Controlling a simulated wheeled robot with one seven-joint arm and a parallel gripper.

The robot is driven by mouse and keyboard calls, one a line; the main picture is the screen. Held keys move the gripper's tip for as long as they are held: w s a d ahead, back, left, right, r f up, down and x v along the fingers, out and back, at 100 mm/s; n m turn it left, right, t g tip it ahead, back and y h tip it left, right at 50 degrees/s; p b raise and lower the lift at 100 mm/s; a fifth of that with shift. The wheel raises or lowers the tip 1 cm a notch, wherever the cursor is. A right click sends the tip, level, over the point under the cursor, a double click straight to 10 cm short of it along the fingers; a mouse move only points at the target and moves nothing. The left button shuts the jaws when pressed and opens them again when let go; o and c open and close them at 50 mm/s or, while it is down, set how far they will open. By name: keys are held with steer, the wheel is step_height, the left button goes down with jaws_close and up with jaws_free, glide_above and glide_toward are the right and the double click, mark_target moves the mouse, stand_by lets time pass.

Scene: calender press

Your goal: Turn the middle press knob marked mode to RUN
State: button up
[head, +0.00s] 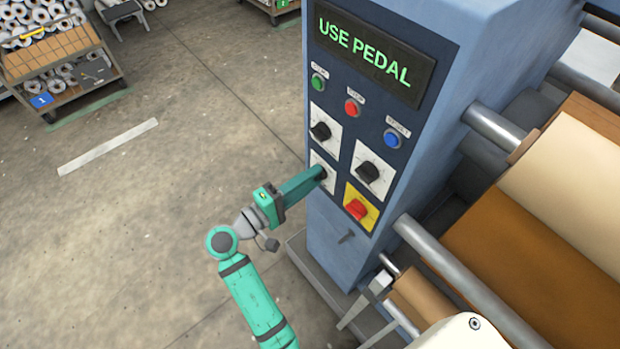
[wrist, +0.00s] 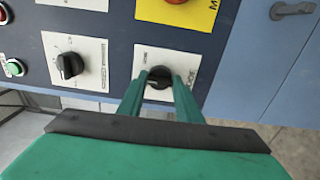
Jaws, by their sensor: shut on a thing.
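My gripper (head: 318,174) reaches the lower-left knob of the press panel, with its fingers up against the white plate. In the wrist view, my gripper (wrist: 159,86) has one finger on each side of a black knob (wrist: 159,76) and is shut on it. The knob sits on a white plate (wrist: 147,54); lettering at its right side seems to read MODE but is partly hidden by a finger. The fingers also hide the knob's sides, and I cannot tell which mark it points to. The green display (head: 364,52) reads USE PEDAL.
Close by are an upper-left black knob (head: 320,131), a right black knob (head: 367,172) and a red switch (head: 356,209) on yellow. Green (head: 318,82), red (head: 352,107) and blue (head: 392,138) buttons sit above. Rollers (head: 455,275) are at right.

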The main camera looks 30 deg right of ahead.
steer(key=shift+f+m, duration=0.1)
steer(key=shift+m, duration=4.4)
steer(key=shift+a, duration=0.1)
steer(key=o, duration=1)
steer(key=shift+o, duration=0.2)
steer(key=s+a, duration=0.1)
steer(key=a, duration=0.9)
steer(key=shift+s+a, duration=0.3)
steer(key=shift+a, duration=0.05)
